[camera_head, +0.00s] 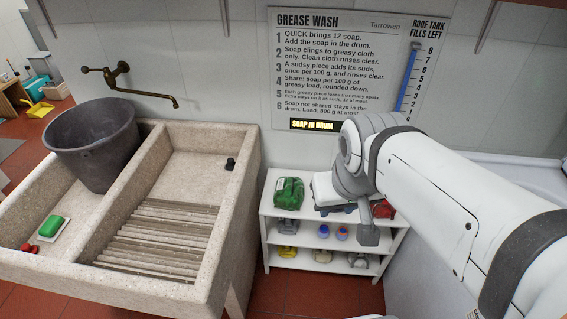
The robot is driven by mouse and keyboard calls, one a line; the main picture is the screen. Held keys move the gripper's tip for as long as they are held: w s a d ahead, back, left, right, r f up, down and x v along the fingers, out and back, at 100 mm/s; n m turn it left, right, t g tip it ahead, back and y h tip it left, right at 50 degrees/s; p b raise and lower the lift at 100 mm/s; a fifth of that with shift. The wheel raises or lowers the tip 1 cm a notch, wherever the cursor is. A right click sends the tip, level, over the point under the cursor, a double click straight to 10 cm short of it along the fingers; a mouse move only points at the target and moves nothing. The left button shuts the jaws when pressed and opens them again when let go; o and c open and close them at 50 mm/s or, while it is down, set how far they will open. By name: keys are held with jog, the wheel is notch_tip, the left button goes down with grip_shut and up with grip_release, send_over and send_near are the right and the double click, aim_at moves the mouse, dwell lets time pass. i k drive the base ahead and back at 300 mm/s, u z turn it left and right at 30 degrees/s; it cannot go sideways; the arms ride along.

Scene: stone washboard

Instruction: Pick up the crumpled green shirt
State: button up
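A crumpled green item (289,193), which looks like the green shirt, lies at the left end of the top of a white shelf unit (268,225). My arm reaches in from the right. The end of it, with my gripper (368,238), hangs over the right part of the shelf, to the right of the green item and apart from it in the picture. The fingers are small and seen from behind, so I cannot tell their opening or whether they hold anything. My arm hides part of the shelf top, where white, dark and red items (383,209) partly show.
Left of the shelf stands a stone washboard sink (225,215) with a grey bucket (95,150), a green soap bar (51,226) and a brass tap (125,80). Lower shelves hold several small items. A sign (345,60) hangs on the wall behind.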

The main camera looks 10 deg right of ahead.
aim_at(288, 195)
jog(key=z, duration=0.05)
jog(key=i, duration=0.95)
jog(key=z, duration=0.4)
